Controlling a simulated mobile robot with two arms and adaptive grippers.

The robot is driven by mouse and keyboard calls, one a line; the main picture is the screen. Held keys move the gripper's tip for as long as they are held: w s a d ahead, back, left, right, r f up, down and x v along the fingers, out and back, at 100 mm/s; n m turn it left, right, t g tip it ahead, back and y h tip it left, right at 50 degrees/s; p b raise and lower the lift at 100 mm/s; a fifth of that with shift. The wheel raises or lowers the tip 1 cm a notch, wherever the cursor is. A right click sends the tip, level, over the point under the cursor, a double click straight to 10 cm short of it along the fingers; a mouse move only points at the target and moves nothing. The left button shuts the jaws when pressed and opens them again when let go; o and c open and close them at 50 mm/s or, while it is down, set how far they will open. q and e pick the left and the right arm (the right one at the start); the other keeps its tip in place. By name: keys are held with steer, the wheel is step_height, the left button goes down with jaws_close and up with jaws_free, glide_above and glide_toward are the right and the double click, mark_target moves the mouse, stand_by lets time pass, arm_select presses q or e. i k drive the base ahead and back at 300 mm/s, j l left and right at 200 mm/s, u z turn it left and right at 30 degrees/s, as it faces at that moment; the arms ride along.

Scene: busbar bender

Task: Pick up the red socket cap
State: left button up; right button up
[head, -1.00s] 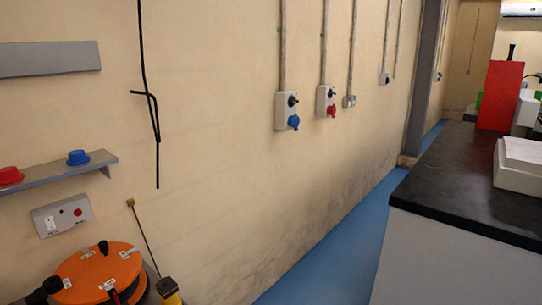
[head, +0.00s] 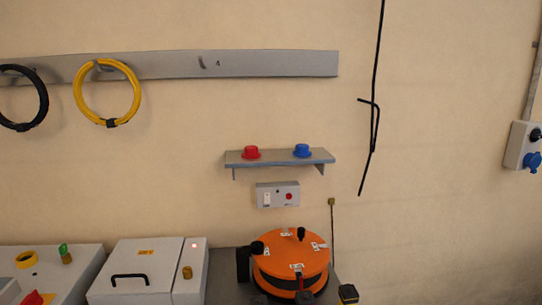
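The red socket cap (head: 251,152) sits on the left part of a small grey wall shelf (head: 278,161) in the head view. A blue cap (head: 302,150) sits on the same shelf to its right, apart from it. Nothing covers the red cap. Neither of my grippers shows in the head view.
Below the shelf are a grey switch box (head: 278,194) and an orange cable reel (head: 290,267). Grey machine boxes (head: 150,270) stand at the lower left. A yellow coil (head: 107,62) and a black coil (head: 42,98) hang from a wall rail (head: 260,63). A black cable (head: 377,60) hangs right of the shelf.

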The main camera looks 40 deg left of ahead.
mark_target(252, 151)
steer(key=u, duration=1.25)
